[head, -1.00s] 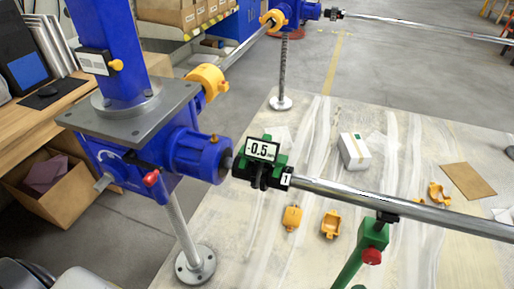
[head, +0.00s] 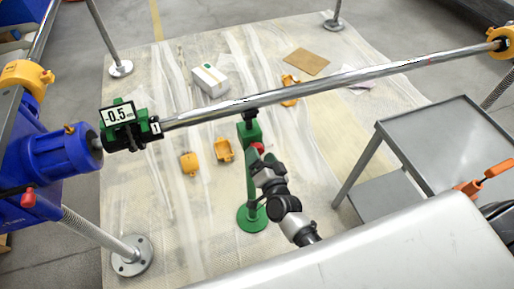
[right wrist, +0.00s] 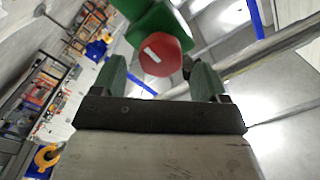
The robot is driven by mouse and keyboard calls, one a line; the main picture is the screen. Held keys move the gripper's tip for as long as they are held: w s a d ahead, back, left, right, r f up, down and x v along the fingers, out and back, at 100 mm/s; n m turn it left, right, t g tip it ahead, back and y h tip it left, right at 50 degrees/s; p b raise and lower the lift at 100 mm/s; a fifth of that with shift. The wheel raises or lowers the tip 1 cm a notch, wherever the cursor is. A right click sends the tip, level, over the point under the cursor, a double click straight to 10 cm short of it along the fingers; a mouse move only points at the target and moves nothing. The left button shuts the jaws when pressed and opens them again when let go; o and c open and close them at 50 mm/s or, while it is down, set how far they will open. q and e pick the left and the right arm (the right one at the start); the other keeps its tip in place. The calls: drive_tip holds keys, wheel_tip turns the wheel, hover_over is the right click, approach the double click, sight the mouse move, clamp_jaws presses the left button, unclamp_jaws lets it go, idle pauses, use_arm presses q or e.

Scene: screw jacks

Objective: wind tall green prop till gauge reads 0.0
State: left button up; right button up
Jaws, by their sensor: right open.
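The tall green prop (head: 248,185) stands on a round green base under the long steel shaft (head: 300,92). Its green head is below the shaft, with a red knob (head: 258,148) on the side. My right gripper (head: 262,165) is at the head, close to the knob. In the right wrist view my right gripper (right wrist: 161,75) is open, its fingers either side of the red knob (right wrist: 165,55), which has a white mark. I cannot tell whether they touch it. The gauge (head: 118,114) on the shaft's left end reads -0.5. My left gripper is out of view.
A blue machine (head: 50,150) stands at the left. A grey metal cart (head: 440,135) stands right of the prop, with orange-handled items on it. A white box (head: 210,80), yellow parts (head: 223,150) and a brown sheet (head: 306,61) lie on the floor sheet.

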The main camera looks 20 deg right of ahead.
sight(258, 149)
drive_tip(key=shift+w, duration=1.5)
drive_tip(key=c, duration=0.9)
drive_tip(key=shift+m, duration=0.6)
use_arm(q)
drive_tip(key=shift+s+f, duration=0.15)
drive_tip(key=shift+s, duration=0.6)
use_arm(e)
drive_tip(key=o, duration=0.9)
drive_tip(key=s, duration=1)
drive_tip(key=shift+s+d, duration=0.15)
drive_tip(key=shift+s, duration=0.2)
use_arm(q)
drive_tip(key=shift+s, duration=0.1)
